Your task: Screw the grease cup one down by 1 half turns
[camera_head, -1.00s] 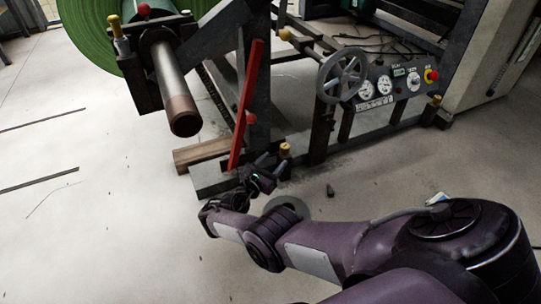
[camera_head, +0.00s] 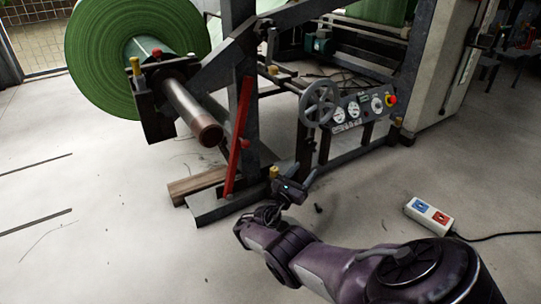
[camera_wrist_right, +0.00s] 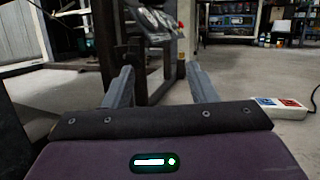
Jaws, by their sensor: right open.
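Several small brass-yellow grease cups show in the head view. One (camera_head: 274,172) is low by the machine's foot, right beside my right gripper. Another (camera_head: 135,66) stands upright on the roll's bearing block, and one (camera_head: 398,121) is near the control panel's right foot. I cannot tell which is number one. My right gripper (camera_head: 296,180) is open, near the floor. In the right wrist view its two fingers (camera_wrist_right: 163,87) are wide apart with nothing held between them. A small yellowish cup (camera_wrist_right: 181,69) shows beyond them. My left gripper is not in view.
A red lever (camera_head: 239,135) and a grey handwheel (camera_head: 320,103) stand close above the right gripper. A green roll (camera_head: 105,60) on a shaft (camera_head: 190,108) is at left. A socket box (camera_head: 429,216) with a cable lies on the floor at right. The front-left floor is mostly clear.

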